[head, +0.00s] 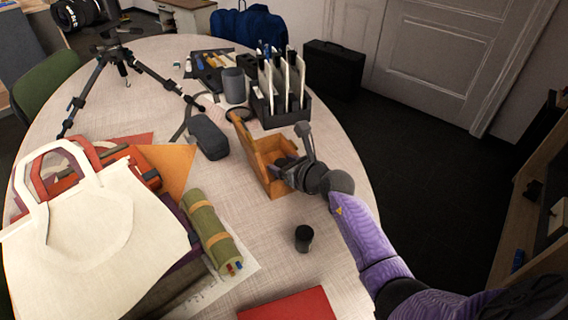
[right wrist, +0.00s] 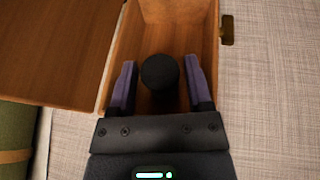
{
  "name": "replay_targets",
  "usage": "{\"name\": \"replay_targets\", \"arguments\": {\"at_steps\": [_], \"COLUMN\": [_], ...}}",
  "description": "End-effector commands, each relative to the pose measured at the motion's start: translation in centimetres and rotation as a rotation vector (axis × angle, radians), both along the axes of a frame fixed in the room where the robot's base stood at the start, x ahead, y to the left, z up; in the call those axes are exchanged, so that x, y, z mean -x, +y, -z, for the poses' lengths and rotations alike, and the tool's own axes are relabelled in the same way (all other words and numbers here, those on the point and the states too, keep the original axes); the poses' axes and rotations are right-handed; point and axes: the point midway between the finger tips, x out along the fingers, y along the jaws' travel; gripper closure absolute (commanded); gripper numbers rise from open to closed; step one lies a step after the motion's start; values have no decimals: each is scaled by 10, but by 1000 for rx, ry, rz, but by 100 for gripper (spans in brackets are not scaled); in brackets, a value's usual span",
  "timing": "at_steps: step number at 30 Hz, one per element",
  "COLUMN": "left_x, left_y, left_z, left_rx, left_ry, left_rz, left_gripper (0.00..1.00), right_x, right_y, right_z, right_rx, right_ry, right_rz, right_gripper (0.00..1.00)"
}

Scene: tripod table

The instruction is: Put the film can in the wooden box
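The wooden box (head: 262,176) stands on the round table with its lid (head: 240,138) open. In the right wrist view the box (right wrist: 147,14) lies under my right gripper, its lid swung out to the left. A dark round can (right wrist: 159,72), seen end-on, is inside the box outline between the two fingers, with a gap on each side. My right gripper (head: 284,169) is open and reaches into the box. I cannot tell whether the can rests on the box floor. Another small black can (head: 303,238) stands upright on the table, in front of the box. My left gripper is out of view.
A dark glasses case (head: 208,137) lies left of the box, and a black file rack (head: 281,106) stands behind it. A green roll (head: 211,231) and a cream tote bag (head: 92,236) fill the left. A red book (head: 289,306) lies at the near edge.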

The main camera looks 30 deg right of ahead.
Motion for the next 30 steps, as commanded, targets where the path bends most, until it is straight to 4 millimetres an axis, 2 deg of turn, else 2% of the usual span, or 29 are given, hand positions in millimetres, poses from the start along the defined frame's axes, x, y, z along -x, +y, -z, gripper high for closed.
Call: {"name": "replay_targets", "arguments": {"at_steps": [7, 11, 15, 21, 25, 30], "left_x": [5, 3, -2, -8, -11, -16], "left_y": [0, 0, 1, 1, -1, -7], "left_z": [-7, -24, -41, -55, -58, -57], "left_rx": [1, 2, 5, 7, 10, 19], "left_ry": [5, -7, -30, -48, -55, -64], "left_rz": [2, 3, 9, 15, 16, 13], "left_gripper": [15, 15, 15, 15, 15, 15], "right_x": [4, 26, 57, 95, 107, 110], "right_y": [-1, -4, -8, -14, -16, -16], "right_z": [-7, -20, -34, -46, -49, -49], "right_rx": [1, 2, 3, 1, 0, 0], "right_ry": [0, 0, 0, 2, 0, 0], "right_rz": [0, 0, -1, 0, 0, 0], "right_gripper": [36, 36, 36, 36, 36, 36]}}
